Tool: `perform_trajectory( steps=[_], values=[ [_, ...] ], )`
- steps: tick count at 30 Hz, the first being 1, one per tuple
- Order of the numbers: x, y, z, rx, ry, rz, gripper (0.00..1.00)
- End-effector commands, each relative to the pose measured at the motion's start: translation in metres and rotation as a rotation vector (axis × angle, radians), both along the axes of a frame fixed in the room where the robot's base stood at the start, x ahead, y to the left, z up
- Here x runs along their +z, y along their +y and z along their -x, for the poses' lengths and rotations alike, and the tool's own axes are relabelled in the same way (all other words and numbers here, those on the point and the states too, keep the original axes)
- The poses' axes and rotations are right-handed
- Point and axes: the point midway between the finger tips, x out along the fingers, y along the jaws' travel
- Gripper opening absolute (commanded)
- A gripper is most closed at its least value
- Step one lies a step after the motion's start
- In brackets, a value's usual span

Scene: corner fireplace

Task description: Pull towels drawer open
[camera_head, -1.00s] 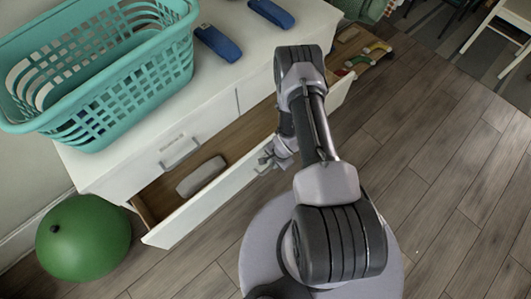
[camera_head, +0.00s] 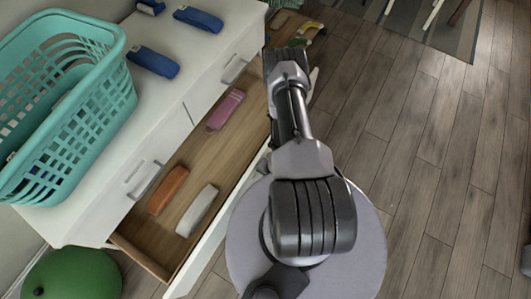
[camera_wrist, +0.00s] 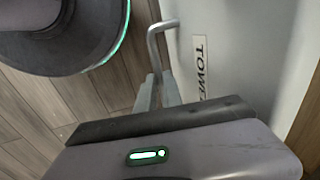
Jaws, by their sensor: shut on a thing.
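The open lower drawer (camera_head: 206,157) of the white cabinet stands well out, its wooden inside bare apart from folded towels. A white towel (camera_head: 197,210), an orange-brown towel (camera_head: 168,190) and a pink towel (camera_head: 226,109) lie in it. In the wrist view the drawer front (camera_wrist: 232,50) carries a label (camera_wrist: 200,67) reading "TOWE", the rest cut off or hidden. My gripper (camera_wrist: 158,92) is shut on the metal drawer handle (camera_wrist: 155,42). In the head view my arm mostly hides the gripper and handle.
On the white cabinet top (camera_head: 105,205) stand a teal laundry basket (camera_head: 105,120) and blue folded towels (camera_head: 153,62). Closed upper drawers have handles (camera_head: 143,180). A green ball (camera_head: 75,277) sits by the cabinet's near end. Wooden floor (camera_head: 400,170) on the right is clear.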

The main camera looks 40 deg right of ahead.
Motion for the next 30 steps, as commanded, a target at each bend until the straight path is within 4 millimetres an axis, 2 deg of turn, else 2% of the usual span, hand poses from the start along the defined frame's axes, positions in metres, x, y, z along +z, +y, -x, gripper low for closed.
perform_trajectory(
  steps=[6,7,10,20,23,25,30],
  values=[
    [-0.001,0.001,0.001,0.0,0.001,-0.002,0.0],
    [-0.001,0.001,0.001,0.0,0.001,-0.002,0.13],
    [-0.001,0.001,0.0,0.0,0.001,-0.002,0.32],
    [0.002,0.0,0.0,-0.001,0.0,-0.001,0.33],
    [0.014,-0.001,0.002,-0.002,0.0,0.0,0.33],
    [0.03,-0.002,0.005,-0.003,0.0,-0.001,0.33],
    [0.085,-0.004,0.014,-0.003,0.0,-0.001,0.33]
  ],
)
